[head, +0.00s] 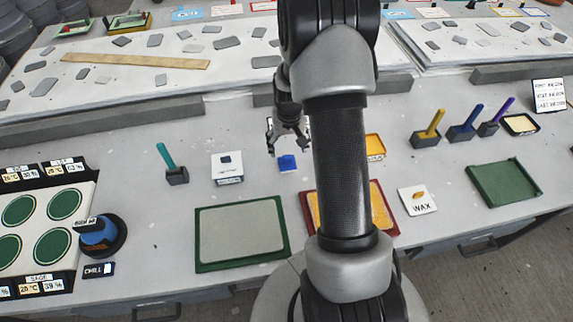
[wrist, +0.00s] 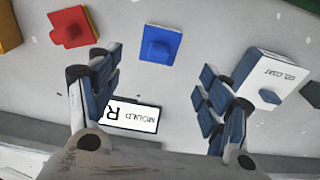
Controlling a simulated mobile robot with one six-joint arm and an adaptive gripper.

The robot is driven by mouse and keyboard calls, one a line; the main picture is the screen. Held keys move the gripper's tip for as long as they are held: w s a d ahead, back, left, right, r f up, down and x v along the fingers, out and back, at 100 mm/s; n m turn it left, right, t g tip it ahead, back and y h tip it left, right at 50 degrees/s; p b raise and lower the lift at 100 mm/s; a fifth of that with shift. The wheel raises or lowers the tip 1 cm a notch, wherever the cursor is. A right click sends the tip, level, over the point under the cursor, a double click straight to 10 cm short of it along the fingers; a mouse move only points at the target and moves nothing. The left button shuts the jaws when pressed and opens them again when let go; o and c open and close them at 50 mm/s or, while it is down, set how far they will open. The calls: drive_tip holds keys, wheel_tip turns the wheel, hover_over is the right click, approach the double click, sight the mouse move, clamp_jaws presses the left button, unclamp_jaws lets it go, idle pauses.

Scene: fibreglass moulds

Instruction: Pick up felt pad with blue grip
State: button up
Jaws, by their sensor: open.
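The felt pad with blue grip (wrist: 160,46) lies flat on the grey bench. It is a blue square with a raised blue grip in its middle. In the head view it is a small blue patch (head: 288,163) just below my gripper (head: 287,146). In the wrist view my gripper (wrist: 159,72) is open and empty, its two fingers spread wide. The blue pad shows beyond the fingertips, between them sideways and nearer the left finger. I see no contact with it.
A red pad with a grip (wrist: 72,28) lies left of the blue pad. A white gelcoat box (wrist: 266,78) stands right of it, close to the right finger. A white mould label (wrist: 132,115) shows between the fingers. A teal-handled tool stands in a block (head: 177,176).

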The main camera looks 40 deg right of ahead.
sight(287, 157)
drive_tip(key=f, duration=0.3)
drive_tip(key=f+b, duration=0.1)
drive_tip(key=f, duration=0.2)
drive_tip(key=w+f+b, duration=0.1)
drive_tip(key=f, duration=0.2)
drive_tip(key=shift+d, duration=0.3)
drive_tip(key=shift+c, duration=0.2)
drive_tip(key=shift+r, duration=0.1)
drive_tip(key=c, duration=1.1)
drive_tip(key=shift+r, duration=0.1)
wheel_tip(287, 157, up, 20)
drive_tip(key=p, duration=0.4)
